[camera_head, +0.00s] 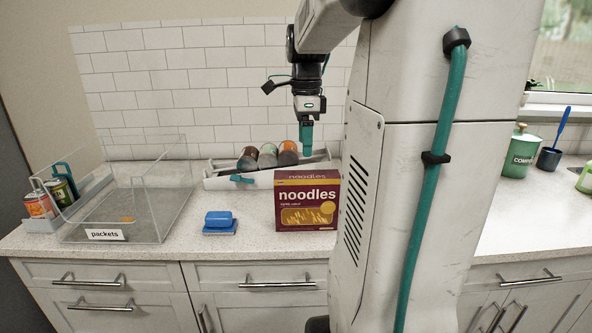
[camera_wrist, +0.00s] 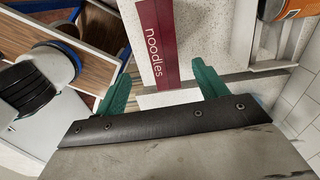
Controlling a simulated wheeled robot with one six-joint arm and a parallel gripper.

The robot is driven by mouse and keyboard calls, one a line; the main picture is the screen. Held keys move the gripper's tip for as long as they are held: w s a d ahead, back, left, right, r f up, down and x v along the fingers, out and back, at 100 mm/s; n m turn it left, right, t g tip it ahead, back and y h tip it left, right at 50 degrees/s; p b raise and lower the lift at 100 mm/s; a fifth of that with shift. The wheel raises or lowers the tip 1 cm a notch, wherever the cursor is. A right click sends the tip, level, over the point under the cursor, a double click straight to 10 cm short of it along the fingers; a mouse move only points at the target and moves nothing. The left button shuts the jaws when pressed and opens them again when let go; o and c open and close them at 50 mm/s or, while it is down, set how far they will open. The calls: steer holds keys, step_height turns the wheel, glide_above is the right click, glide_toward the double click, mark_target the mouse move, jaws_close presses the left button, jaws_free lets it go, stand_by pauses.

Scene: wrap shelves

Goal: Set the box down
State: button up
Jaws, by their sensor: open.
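The box is a dark red and yellow noodles box (camera_head: 307,203), standing upright on the counter near its front edge. My gripper (camera_head: 306,150) hangs above it, pointing down, with a gap between the fingertips and the box top. In the wrist view the green fingers of my gripper (camera_wrist: 162,78) are spread apart with nothing between them. The box's narrow dark red top (camera_wrist: 157,45), lettered "noodles", shows just beyond the fingertips. The lower part of the box is out of sight in that view.
A clear bin (camera_head: 160,215) labelled "packets" stands at the left, with cans (camera_head: 40,206) beside it. A blue sponge-like block (camera_head: 219,219) lies left of the box. A white rack (camera_head: 220,183) with several jars stands behind. My column blocks the counter on the right.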

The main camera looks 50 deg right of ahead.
steer(key=s+a+f+n, duration=0.1)
steer(key=s+a+n, duration=0.1)
steer(key=a+n, duration=0.65)
steer(key=s+a+n, duration=0.2)
steer(key=a+n, duration=0.4)
steer(key=a, duration=0.5)
steer(key=s+a+f+n+t, duration=0.1)
steer(key=s+a+f+n, duration=0.5)
steer(key=n, duration=0.7)
steer(key=s+a, duration=0.2)
steer(key=a, duration=0.2)
steer(key=shift+s, duration=0.3)
